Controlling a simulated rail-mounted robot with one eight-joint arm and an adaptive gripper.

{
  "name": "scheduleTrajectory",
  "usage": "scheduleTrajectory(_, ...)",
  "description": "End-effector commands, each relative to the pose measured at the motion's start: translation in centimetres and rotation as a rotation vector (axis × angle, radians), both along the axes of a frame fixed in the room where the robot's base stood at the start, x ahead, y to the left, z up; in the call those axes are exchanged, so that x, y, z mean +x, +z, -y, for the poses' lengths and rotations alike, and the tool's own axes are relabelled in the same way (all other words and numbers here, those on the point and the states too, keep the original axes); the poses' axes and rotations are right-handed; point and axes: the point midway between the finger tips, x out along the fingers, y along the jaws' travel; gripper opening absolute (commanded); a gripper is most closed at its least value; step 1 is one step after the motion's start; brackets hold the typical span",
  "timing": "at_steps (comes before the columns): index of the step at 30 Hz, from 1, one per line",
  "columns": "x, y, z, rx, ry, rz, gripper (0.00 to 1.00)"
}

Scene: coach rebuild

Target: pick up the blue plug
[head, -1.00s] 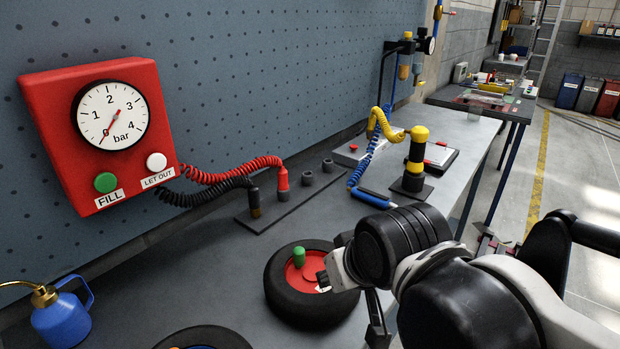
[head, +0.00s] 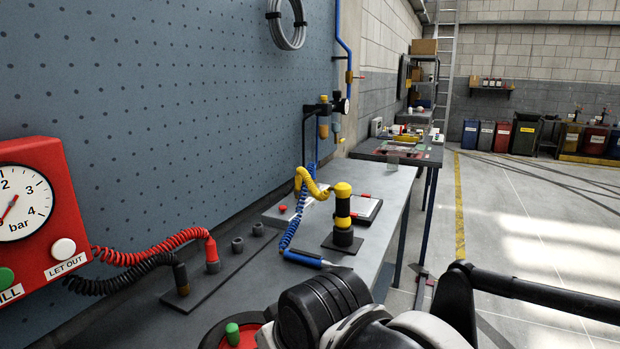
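A blue plug-like handle (head: 304,258) lies on the bench at the end of a blue coiled lead (head: 291,230), left of the black base of the yellow-and-black stand. I cannot tell for certain that it is the blue plug. My gripper (head: 268,337) shows only in part at the bottom edge, beside the green cap (head: 232,334) on the red-hubbed wheel. It is in front of and below the blue handle, well apart from it. My wrist covers most of it and its fingertips cannot be made out.
A yellow-and-black plug (head: 343,205) stands upright with a yellow coil. The red gauge box (head: 38,225) is on the left wall. The bench (head: 255,290) is clear between strip and wheel.

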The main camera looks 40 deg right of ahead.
Motion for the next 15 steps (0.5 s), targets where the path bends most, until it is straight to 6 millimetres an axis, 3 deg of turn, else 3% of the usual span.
scheduleTrajectory(11,0.00,0.00,0.00,0.000,0.000,0.000,0.00)
scheduleTrajectory(15,0.00,0.00,0.00,0.000,0.000,0.000,0.15)
